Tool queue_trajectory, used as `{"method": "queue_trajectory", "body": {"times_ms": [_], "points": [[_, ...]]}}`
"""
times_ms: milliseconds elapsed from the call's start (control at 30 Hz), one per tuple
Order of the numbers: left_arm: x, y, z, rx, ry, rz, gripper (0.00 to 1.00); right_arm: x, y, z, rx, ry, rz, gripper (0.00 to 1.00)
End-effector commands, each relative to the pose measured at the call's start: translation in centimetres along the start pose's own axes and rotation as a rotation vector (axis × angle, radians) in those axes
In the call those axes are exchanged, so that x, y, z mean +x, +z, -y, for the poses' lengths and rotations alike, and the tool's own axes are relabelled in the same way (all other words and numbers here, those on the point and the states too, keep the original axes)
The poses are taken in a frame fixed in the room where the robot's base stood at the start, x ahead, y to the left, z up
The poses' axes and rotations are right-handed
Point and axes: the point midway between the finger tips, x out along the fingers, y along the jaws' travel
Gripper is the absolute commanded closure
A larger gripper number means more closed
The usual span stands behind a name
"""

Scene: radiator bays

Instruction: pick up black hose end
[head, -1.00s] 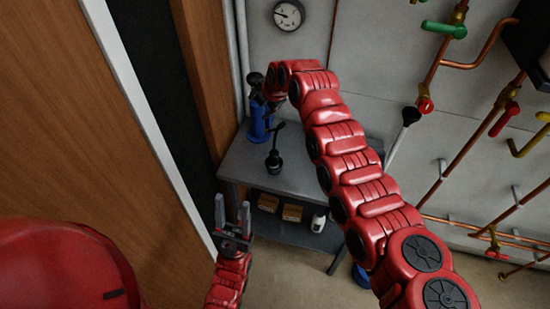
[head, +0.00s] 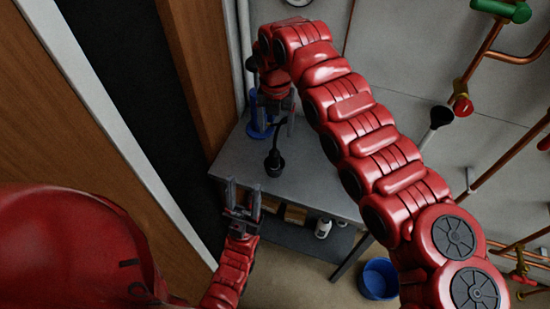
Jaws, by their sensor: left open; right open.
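A black piece (head: 274,162) with a thick round lower part and a thin curved upper part stands on the grey bench; it looks like the black hose end. My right gripper (head: 279,126) reaches down from above, close to its curved top. Its jaws are open, and I cannot tell whether the top lies between the fingers. My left gripper (head: 243,190) is open and empty at the front edge of the bench, pointing up. A blue item (head: 258,128) stands behind, partly hidden by my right gripper.
The grey bench (head: 325,185) is clear to the right. A lower shelf holds small boxes (head: 295,215) and a white bottle (head: 323,228). A blue bucket (head: 379,279) stands on the floor. Copper pipes (head: 480,60) run along the right wall. A wooden door (head: 90,130) is at left.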

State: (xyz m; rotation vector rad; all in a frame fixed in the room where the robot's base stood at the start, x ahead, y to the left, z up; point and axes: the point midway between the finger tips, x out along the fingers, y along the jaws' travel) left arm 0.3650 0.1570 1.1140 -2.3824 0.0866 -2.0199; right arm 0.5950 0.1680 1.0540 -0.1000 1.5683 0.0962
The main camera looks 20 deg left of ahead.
Motion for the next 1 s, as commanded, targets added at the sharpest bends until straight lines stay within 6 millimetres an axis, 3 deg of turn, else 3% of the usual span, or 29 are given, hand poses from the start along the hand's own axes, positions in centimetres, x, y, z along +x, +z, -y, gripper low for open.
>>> {"method": "queue_trajectory", "body": {"times_ms": [100, 300, 533, 733, 833, 1000], "points": [[1.7, -0.3, 0.1, 0.0, 0.0, 0.0, 0.5, 2.5, -0.2, 0.1, 0.001, 0.0, -0.007, 0.24], [2.8, -0.5, 0.1, 0.0, 0.0, 0.0, 0.5, 6.0, -0.1, -0.1, 0.001, 0.0, -0.002, 0.24], [3.5, -0.6, 0.2, 0.0, 0.0, 0.0, 0.5, 7.4, -0.2, -0.1, 0.0, 0.001, -0.001, 0.24], [6.1, -1.0, 0.3, 0.0, 0.0, 0.0, 0.5, 9.8, -1.2, -0.2, 0.0, -0.002, -0.007, 0.24], [6.0, -1.0, 0.3, 0.0, 0.0, 0.0, 0.5, 11.5, -1.0, -0.4, -0.001, 0.002, -0.002, 0.24], [5.9, -1.0, 0.3, 0.0, 0.0, 0.0, 0.5, 12.3, -0.8, -0.3, 0.001, 0.001, 0.003, 0.24]]}}
